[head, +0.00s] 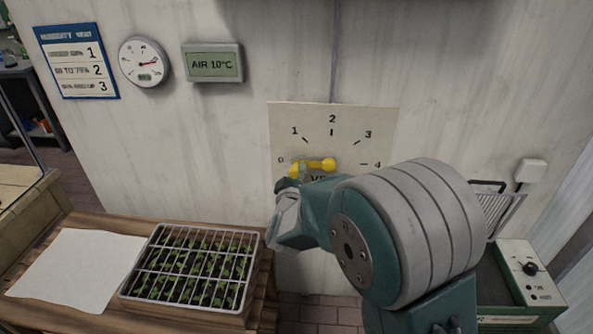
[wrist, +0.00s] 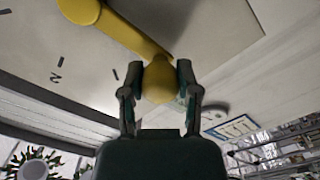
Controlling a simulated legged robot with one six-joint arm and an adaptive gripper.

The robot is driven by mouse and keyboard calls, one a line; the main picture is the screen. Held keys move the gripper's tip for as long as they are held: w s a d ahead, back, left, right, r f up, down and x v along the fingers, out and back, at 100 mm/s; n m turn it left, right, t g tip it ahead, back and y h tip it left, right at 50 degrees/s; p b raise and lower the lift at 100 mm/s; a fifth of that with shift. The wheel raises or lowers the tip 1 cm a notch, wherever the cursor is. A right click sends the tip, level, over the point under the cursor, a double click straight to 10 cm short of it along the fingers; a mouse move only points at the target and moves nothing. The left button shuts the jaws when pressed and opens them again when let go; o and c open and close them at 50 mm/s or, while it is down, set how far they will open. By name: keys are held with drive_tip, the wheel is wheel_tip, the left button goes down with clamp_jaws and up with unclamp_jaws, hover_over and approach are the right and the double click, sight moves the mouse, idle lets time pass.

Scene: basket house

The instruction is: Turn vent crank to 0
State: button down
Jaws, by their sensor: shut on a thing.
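The yellow vent crank (head: 316,163) is on a pale dial plate (head: 350,122) on the wall, marked 0 to 4 in an arc. Its arm runs left from the round hub, nearly level, and its handle end lies beside the 0 mark. My gripper (head: 292,176) is at that handle end, partly hidden by my wrist. In the wrist view my gripper (wrist: 160,77) has its two fingers on either side of the yellow knob (wrist: 160,85), shut on it. The crank arm (wrist: 125,35) runs up and left from the knob there.
A seedling tray (head: 190,270) and a white sheet (head: 75,268) lie on the wooden bench at lower left. Above hang a sign (head: 77,61), a round gauge (head: 145,62) and a display (head: 213,63) reading AIR 10°C. A control box (head: 530,272) stands at right.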

drive_tip(key=shift+a+f, duration=0.1)
idle(0.3)
drive_tip(key=c, duration=0.5)
unclamp_jaws()
drive_tip(key=shift+o, duration=1)
drive_tip(key=shift+a, duration=0.15)
drive_tip(key=shift+s, duration=0.2)
drive_tip(key=s, duration=1.1)
drive_tip(key=shift+s+a, duration=0.25)
drive_tip(key=shift+f, duration=0.1)
